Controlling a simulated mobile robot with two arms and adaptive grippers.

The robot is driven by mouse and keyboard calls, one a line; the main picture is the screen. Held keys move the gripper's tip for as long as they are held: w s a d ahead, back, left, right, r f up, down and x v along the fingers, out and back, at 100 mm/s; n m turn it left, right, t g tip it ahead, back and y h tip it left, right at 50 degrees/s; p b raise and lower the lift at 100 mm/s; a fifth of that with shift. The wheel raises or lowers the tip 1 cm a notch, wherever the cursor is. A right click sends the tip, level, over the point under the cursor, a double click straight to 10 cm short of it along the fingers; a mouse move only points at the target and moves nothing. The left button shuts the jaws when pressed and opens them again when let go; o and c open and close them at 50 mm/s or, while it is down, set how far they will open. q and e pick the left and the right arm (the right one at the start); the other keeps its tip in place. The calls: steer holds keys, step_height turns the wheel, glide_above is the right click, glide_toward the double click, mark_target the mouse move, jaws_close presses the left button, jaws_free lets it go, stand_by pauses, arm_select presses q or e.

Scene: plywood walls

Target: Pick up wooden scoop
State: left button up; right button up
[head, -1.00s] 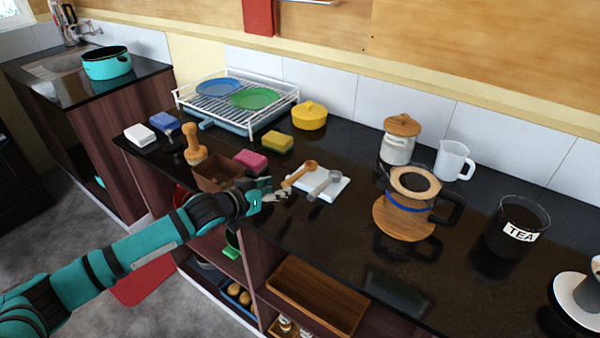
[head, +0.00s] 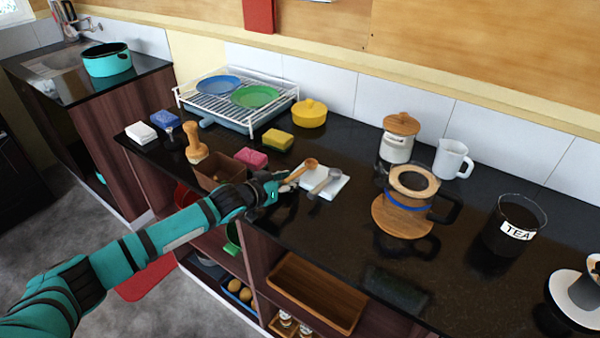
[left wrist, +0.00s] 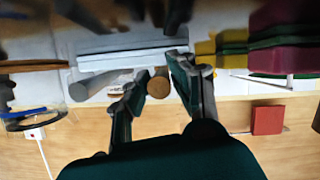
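The wooden scoop (head: 310,163) lies with its bowl on a small white tray (head: 339,184), and its handle points toward my left gripper (head: 286,184). In the left wrist view, which looks upside down, the round end of the wooden scoop's handle (left wrist: 158,86) shows between the two fingers of my left gripper (left wrist: 160,72). The fingers are spread, with a gap to the handle. A grey metal scoop (head: 325,182) lies beside the wooden one; its round handle also shows in the left wrist view (left wrist: 80,91). My right gripper is not in view.
A brown box (head: 218,171) stands left of the gripper, with a pink sponge (head: 251,158) and a yellow-green sponge (head: 278,140) behind. A glass coffee maker (head: 411,188) stands to the right. The black counter's front edge runs beneath my forearm.

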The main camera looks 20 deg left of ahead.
arm_select(q)
jaws_close()
steer(key=shift+r+b, duration=0.55)
steer(key=shift+r, duration=4.5)
steer(key=shift+n+y, duration=0.3)
steer(key=s+d+f, duration=0.1)
steer(key=s+d, duration=0.1)
steer(key=s, duration=0.2)
steer(key=s+d+f, duration=0.2)
steer(key=s, duration=0.2)
steer(key=s+d+f, duration=0.1)
steer(key=s+d, duration=0.2)
steer(key=s, duration=0.1)
steer(key=shift+s+f, duration=0.15)
steer(key=shift+f, duration=0.2)
steer(key=s+a+r+n+y, duration=0.1)
steer(key=s+a+n+y, duration=0.1)
steer(key=s, duration=0.3)
steer(key=s+a+r+n+t+y, duration=0.1)
steer(key=s+a+n+y, duration=0.1)
steer(key=s+a, duration=0.2)
steer(key=shift+s+r+y, duration=0.4)
steer(key=shift+s, duration=0.25)
steer(key=shift+d, duration=0.1)
